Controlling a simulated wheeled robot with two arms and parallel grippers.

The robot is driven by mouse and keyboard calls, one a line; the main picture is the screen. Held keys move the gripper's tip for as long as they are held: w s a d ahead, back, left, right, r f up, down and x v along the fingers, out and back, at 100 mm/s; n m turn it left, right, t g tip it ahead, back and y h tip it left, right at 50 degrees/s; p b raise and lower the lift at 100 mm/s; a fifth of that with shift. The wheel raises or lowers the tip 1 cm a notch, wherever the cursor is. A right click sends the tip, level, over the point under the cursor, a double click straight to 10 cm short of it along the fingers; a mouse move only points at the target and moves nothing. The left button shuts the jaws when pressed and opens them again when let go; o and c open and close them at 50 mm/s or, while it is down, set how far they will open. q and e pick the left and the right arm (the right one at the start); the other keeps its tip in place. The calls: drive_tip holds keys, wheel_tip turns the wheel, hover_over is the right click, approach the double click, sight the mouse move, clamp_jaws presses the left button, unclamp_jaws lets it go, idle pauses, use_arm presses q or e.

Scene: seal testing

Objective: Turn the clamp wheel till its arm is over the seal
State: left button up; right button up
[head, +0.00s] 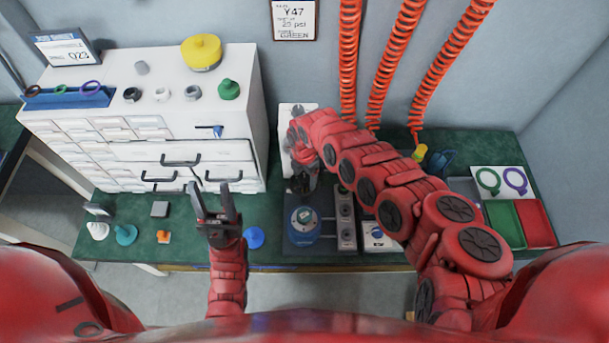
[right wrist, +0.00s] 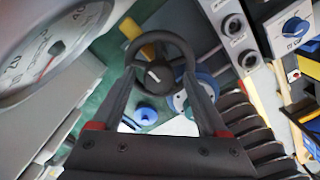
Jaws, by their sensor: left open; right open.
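The clamp wheel (right wrist: 158,77) shows in the right wrist view as a dark hub with a white mark inside a black ring. My right gripper (right wrist: 160,62) is open, with its fingers on both sides of the hub. I cannot tell whether they touch the wheel. In the head view my right gripper (head: 303,180) is at the back of the dark fixture, and my arm hides much of the clamp. A blue round holder (head: 303,228) stands in front of it; I cannot make out the seal or the clamp arm clearly. My left gripper (head: 216,203) is open and empty above the bench.
A pressure gauge (right wrist: 45,50) is close at the left of the right wrist view. A grey port block (head: 345,220) stands right of the holder. A white drawer cabinet (head: 230,100) is at the left. Green and red trays (head: 535,222) lie at the right.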

drive_tip(key=shift+c, duration=0.4)
drive_tip(key=shift+w, duration=0.1)
clamp_jaws()
idle(0.8)
